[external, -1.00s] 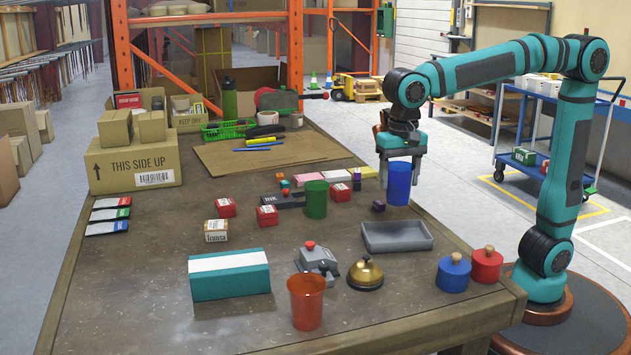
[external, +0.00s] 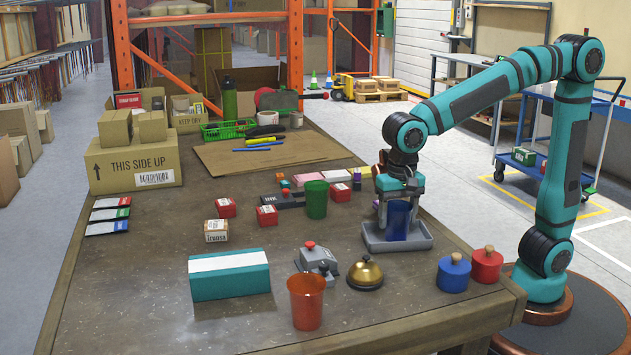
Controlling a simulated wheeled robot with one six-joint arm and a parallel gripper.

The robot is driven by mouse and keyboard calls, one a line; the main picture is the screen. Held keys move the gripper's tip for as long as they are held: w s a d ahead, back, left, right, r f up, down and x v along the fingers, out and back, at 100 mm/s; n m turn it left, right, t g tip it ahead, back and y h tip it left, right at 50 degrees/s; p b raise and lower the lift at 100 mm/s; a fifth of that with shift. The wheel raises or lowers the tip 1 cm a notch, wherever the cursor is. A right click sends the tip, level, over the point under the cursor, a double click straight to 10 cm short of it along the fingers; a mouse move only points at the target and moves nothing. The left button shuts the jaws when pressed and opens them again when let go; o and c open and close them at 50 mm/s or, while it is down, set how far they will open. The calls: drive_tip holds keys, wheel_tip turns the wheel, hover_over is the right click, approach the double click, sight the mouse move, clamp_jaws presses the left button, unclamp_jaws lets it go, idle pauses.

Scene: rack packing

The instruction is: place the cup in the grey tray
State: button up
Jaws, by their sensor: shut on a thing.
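A blue cup (external: 397,224) stands upright in the grey tray (external: 424,243), or just above its floor; I cannot tell whether it touches. My gripper (external: 398,212) points down and is shut on the blue cup near its rim, with the fingers hiding parts of its sides. A green cup (external: 316,200) stands on the table to the left of the tray. An orange-red cup (external: 306,302) stands near the front of the table.
A brass bell (external: 365,275) and a grey device with a red knob (external: 312,256) sit in front of the tray. A blue pot (external: 453,273) and a red pot (external: 487,265) stand to the right. Small red boxes (external: 267,215) lie to the left.

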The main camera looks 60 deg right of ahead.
drive_tip(key=shift+f, duration=0.1)
drive_tip(key=o, duration=1)
wheel_tip(320, 180, up, 12)
drive_tip(key=shift+r, duration=0.15)
drive_tip(key=shift+d, duration=0.1)
